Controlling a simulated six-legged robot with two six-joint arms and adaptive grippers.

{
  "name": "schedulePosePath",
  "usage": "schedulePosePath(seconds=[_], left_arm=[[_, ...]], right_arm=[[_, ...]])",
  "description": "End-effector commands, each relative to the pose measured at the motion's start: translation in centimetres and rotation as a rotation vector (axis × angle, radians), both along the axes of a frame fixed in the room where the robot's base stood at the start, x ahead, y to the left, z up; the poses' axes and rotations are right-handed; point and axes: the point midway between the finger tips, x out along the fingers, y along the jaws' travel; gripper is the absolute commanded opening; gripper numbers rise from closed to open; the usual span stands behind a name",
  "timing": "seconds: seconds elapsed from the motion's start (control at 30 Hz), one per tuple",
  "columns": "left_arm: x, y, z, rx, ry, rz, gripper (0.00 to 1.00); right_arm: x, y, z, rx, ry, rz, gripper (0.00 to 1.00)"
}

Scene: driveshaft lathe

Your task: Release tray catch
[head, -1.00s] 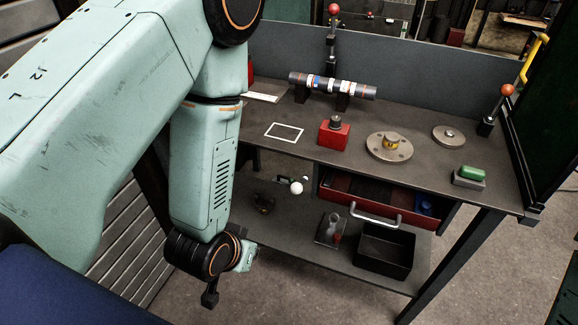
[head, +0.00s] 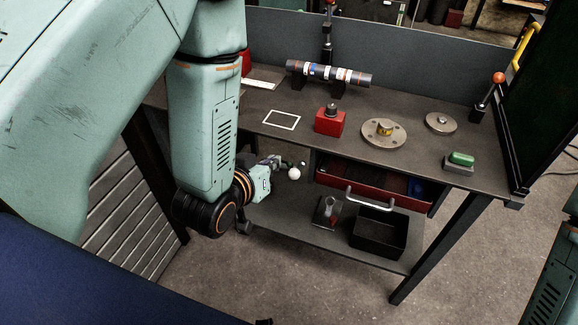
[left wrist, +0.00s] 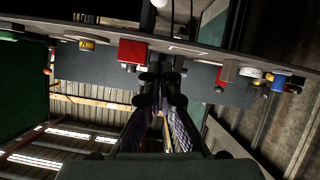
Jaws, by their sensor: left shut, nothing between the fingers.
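A white ball knob (head: 293,173) shows under the bench top, left of the red drawer; it may belong to the tray catch, whose mechanism I cannot make out. In the left wrist view a pale ball (left wrist: 159,3) is cut by the top edge. My left gripper (head: 277,161) is just left of the knob, below the bench's front edge; I cannot tell whether it touches anything. In the left wrist view its dark fingers (left wrist: 163,70) are together with nothing between them. My right gripper is out of view.
The bench top (head: 383,163) is above my left gripper. The red drawer (head: 372,185) with a pale handle is to its right. A black bin (head: 379,232) stands on the lower shelf (head: 305,238). A red block (head: 330,122) and flanged disc (head: 384,133) sit above.

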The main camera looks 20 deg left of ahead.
Motion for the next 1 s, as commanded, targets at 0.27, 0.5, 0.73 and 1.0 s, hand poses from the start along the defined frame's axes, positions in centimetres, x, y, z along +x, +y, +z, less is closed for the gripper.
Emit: schedulePosePath(seconds=[0.27,0.5,0.73,1.0], left_arm=[[3.8,-0.3,-2.0,0.000,-0.002,0.002,0.00],[7.5,-0.6,-3.9,0.000,-0.002,0.002,0.00],[7.8,-1.2,-6.8,0.001,0.004,0.000,0.00],[7.5,-1.4,-8.1,0.000,0.000,0.001,0.00]], right_arm=[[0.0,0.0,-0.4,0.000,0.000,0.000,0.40],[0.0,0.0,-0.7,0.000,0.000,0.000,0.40],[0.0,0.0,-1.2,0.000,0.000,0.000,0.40],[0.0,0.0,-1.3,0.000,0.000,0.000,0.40]])
